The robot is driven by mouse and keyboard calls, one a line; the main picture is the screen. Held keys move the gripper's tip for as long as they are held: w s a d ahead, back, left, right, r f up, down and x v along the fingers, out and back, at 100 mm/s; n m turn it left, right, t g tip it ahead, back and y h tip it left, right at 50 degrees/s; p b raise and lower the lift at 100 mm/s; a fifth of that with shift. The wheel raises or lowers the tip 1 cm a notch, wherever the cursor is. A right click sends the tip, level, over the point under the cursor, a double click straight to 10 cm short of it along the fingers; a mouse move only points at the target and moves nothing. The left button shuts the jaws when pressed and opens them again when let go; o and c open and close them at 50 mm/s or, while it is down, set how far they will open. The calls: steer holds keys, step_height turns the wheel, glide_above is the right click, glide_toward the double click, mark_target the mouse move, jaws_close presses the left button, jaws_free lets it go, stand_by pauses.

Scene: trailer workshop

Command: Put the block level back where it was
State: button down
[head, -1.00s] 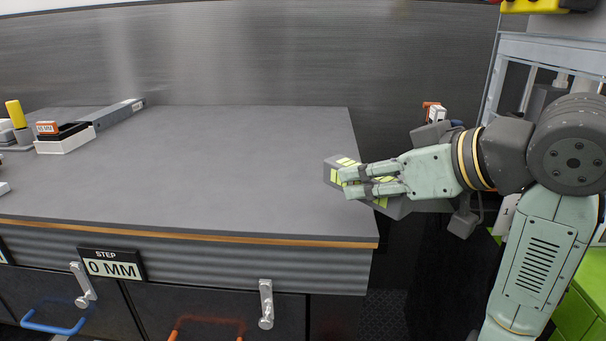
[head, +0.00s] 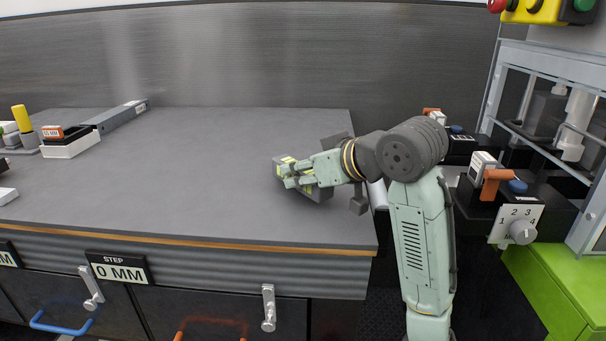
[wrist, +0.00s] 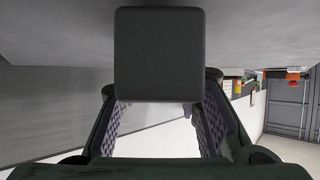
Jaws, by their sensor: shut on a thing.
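The block level (head: 319,193), a dark grey block with yellow-green parts, is in my gripper (head: 288,177) in the head view. My gripper is shut on it, with the fingers across its middle, hiding part of it. It is over the right part of the grey bench top (head: 200,180); I cannot tell whether it touches the surface. In the wrist view both fingers show, and a dark square shape (wrist: 160,55) covers the upper middle; I cannot tell if it is the block.
The bench middle is clear. At the left are a white tray (head: 70,149) with an orange-labelled piece, a yellow-topped cylinder (head: 22,118) and a long grey bar (head: 120,115). Right of the bench are a dial panel (head: 517,225), a framed machine (head: 550,110) and a green cabinet (head: 560,285).

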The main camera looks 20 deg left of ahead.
steer(key=shift+f, duration=0.55)
steer(key=shift+f, duration=0.2)
steer(key=c, duration=1.2)
jaws_free()
steer(key=shift+r, duration=0.2)
steer(key=b+v, duration=0.1)
steer(key=v, duration=1.1)
